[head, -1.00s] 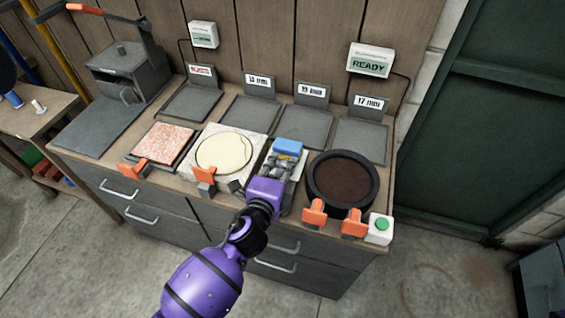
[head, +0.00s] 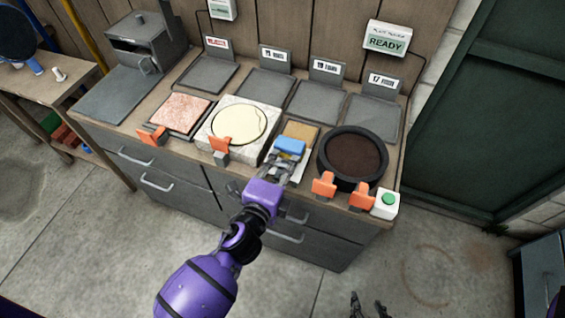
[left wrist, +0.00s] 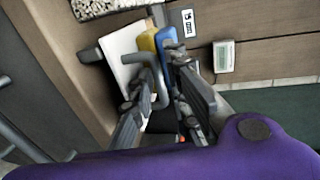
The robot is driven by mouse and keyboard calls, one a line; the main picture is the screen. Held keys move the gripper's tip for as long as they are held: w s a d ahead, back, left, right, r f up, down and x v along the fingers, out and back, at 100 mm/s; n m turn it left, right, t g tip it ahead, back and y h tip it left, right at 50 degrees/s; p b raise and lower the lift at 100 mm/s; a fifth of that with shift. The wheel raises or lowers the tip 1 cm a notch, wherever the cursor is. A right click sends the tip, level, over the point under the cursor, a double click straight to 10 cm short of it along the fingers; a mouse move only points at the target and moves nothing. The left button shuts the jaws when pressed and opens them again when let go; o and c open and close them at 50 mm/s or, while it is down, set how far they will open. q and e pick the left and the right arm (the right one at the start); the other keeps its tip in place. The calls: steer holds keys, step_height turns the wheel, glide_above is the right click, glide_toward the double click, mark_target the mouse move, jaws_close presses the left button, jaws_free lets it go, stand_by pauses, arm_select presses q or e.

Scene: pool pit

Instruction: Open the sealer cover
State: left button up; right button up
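A grey box-shaped machine (head: 142,42) with a knobbed top and a front handle stands at the counter's far left, behind a flat grey plate (head: 122,97). I cannot tell for sure that it is the sealer; its top looks down. My left gripper (head: 279,165) is over the counter's front middle, well right of the machine. Its fingers close around a grey looped handle (left wrist: 158,90) beside a blue block (head: 289,146). The block also shows in the left wrist view (left wrist: 167,42). My right gripper (head: 369,306) shows at the bottom edge, its dark fingertips apart and empty.
A tan block (head: 301,132) lies behind the blue one. A pink slab (head: 180,113), a cream disc (head: 239,124) and a round dark pan (head: 353,158) occupy the counter. Orange clamps (head: 323,185) and a green button (head: 389,199) line its front edge. The floor in front is clear.

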arm_select(q)
steer(key=shift+s+a, duration=0.1)
steer(key=shift+s, duration=0.2)
steer(key=v, duration=1.1)
steer(key=shift+s, duration=0.15)
arm_select(e)
steer(key=shift+s+f, duration=0.1)
steer(key=shift+s, duration=0.2)
arm_select(q)
steer(key=shift+a+r, duration=0.1)
